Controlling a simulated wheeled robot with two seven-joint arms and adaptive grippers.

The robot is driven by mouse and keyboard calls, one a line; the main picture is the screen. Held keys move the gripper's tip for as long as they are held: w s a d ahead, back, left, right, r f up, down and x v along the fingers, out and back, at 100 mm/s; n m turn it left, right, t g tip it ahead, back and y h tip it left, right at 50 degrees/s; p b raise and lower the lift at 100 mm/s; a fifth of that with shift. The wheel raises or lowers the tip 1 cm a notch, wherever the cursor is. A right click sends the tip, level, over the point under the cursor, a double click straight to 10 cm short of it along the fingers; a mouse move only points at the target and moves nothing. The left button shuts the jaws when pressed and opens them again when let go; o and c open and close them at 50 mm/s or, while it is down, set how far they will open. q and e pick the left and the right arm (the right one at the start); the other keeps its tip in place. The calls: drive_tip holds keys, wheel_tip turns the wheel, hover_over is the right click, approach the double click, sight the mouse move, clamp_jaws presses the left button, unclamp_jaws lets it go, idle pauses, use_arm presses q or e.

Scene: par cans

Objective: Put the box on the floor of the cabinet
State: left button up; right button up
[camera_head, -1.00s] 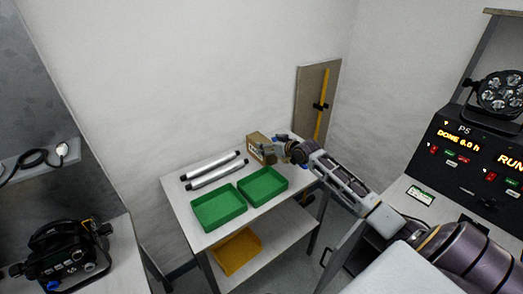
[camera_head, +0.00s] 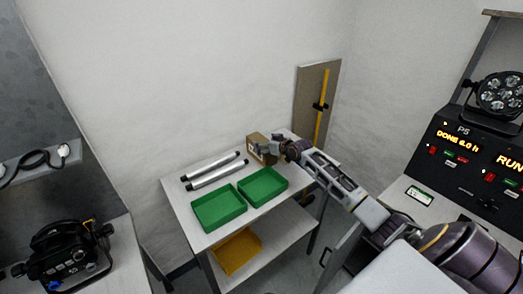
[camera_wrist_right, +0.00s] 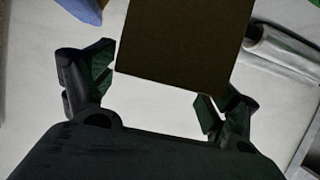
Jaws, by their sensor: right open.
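The brown box (camera_head: 257,147) stands at the back of the small white table (camera_head: 183,207), behind the green trays. My right gripper (camera_head: 272,147) is at the box's right side in the head view. My left gripper is not in view.
Two green trays (camera_head: 219,208) and two silver tubes (camera_head: 215,174) share the table. A yellow tray (camera_head: 237,252) sits on its lower shelf. A console with lit displays (camera_head: 470,155) stands right, a black lamp (camera_head: 68,255) left. A board (camera_head: 312,100) leans on the wall.

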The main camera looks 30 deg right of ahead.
drive_tip(key=shift+w+a+f, duration=0.1)
drive_tip(key=shift+w+f, duration=0.15)
drive_tip(key=shift+w, duration=0.35)
drive_tip(key=c, duration=1.2)
drive_tip(key=shift+s+f, duration=0.1)
drive_tip(key=c, duration=0.6)
drive_tip(key=shift+r+b, duration=0.5)
drive_tip(key=shift+r, duration=4.7)
